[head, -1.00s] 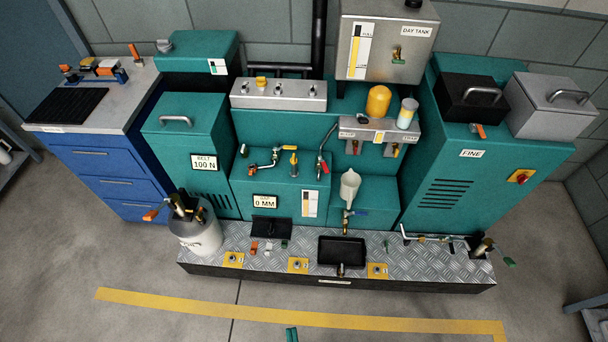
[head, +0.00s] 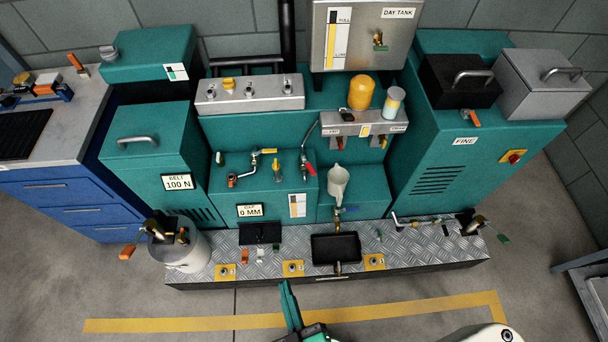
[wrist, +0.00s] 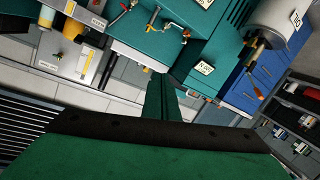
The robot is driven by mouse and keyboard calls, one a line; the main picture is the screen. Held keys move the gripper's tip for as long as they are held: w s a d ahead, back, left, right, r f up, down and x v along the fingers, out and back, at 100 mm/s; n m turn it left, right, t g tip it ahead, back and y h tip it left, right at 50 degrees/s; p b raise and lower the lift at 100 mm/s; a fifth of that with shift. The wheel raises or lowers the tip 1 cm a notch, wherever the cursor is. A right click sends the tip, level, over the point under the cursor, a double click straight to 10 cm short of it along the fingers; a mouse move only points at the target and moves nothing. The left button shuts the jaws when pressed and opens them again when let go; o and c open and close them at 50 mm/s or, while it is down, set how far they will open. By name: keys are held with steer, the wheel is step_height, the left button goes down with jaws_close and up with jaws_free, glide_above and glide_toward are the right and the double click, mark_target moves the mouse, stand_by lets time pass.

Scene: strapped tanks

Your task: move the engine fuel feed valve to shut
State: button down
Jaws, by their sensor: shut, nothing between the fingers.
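No label reading engine fuel feed is legible, so I cannot tell which valve it is. On the teal machine's front, pipework carries a yellow lever (head: 269,151), lying sideways, and a red-handled valve (head: 310,169) on a sloping hose to its right. A brass valve (head: 379,40) is on the steel day tank (head: 344,62). A blue-handled valve (head: 348,209) is under the white funnel (head: 338,185). My gripper (head: 286,288) is shut and empty, low at the front and apart from all valves. Its teal fingers (wrist: 160,96) point toward the machine in the wrist view.
A checker-plate step (head: 410,240) runs along the machine's foot, with a black tray (head: 336,248) on it. A white strapped tank (head: 185,252) stands at its left end. Blue drawers (head: 60,205) stand further left. The floor in front is clear.

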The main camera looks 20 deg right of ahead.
steer(key=w+d+f+n+t+h, duration=0.1)
steer(key=w+d+f+n, duration=0.5)
steer(key=w+f, duration=0.5)
steer(key=n+h, duration=0.1)
steer(key=n, duration=0.6)
glide_toward(309, 166)
steer(key=w+a+f, duration=0.1)
steer(key=w+a, duration=0.3)
steer(key=a, duration=0.1)
steer(key=shift+t, duration=0.4)
steer(key=d, duration=0.2)
steer(key=w+d, duration=0.1)
steer(key=d, duration=0.1)
steer(key=shift+w+f, duration=0.1)
steer(key=shift+w, duration=0.1)
steer(key=shift+a, duration=0.15)
